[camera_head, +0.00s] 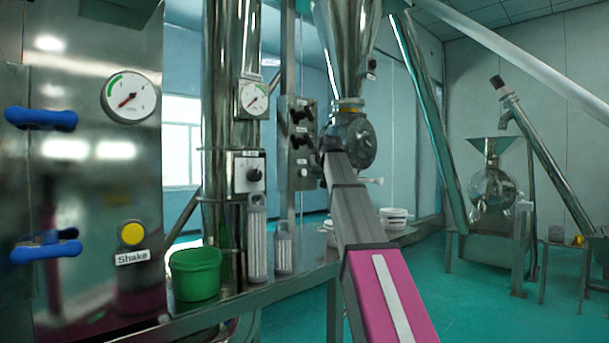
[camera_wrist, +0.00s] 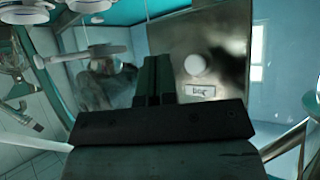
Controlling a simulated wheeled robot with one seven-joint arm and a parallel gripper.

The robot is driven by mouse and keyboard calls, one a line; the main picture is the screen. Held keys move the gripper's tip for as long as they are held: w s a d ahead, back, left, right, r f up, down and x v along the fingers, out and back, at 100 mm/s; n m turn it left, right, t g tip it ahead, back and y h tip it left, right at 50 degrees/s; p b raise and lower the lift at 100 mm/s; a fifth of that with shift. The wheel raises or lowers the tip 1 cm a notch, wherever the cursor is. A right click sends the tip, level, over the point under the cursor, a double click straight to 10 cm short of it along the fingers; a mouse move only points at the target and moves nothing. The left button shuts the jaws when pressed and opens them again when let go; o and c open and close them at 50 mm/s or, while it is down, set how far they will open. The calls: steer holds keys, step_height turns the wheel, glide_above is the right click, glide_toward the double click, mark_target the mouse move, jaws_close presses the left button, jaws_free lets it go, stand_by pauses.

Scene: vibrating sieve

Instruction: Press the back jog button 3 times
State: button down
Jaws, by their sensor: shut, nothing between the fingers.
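A round white button (camera_wrist: 196,64) with a small white label (camera_wrist: 201,90) sits on a metal plate in the wrist view. The label's text appears inverted and looks like "Jog". My gripper (camera_wrist: 155,62) is shut and empty. Its fingertips appear to the left of the button in that view, and the gap in depth is hard to judge; I see no clear contact. In the head view, my arm reaches toward a grey control box (camera_head: 291,172) on a post, with dark knobs and a small pale button (camera_head: 303,172) low on it. My fingertips are not clear there.
A steel hopper (camera_head: 345,45) and rounded housing (camera_head: 353,140) stand just beyond my arm. A green bucket (camera_head: 195,274) and a bench (camera_head: 265,297) are at left. A yellow Shake button (camera_head: 131,233) is on the left cabinet.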

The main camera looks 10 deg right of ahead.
steer(key=shift+w+a, duration=0.7)
steer(key=shift+w, duration=0.25)
steer(key=shift+w+a, duration=0.65)
steer(key=shift+w, duration=0.3)
stand_by(0.6)
steer(key=shift+w+a, duration=0.25)
steer(key=shift+w, duration=0.05)
steer(key=shift+w+a, duration=0.3)
steer(key=shift+w, duration=0.1)
stand_by(1.0)
steer(key=shift+s, duration=0.1)
steer(key=shift+s+d, duration=0.5)
steer(key=shift+s, duration=0.15)
stand_by(0.3)
steer(key=shift+s+d, duration=0.75)
steer(key=shift+s, duration=0.25)
steer(key=shift+s+d, duration=0.75)
steer(key=shift+s, duration=0.25)
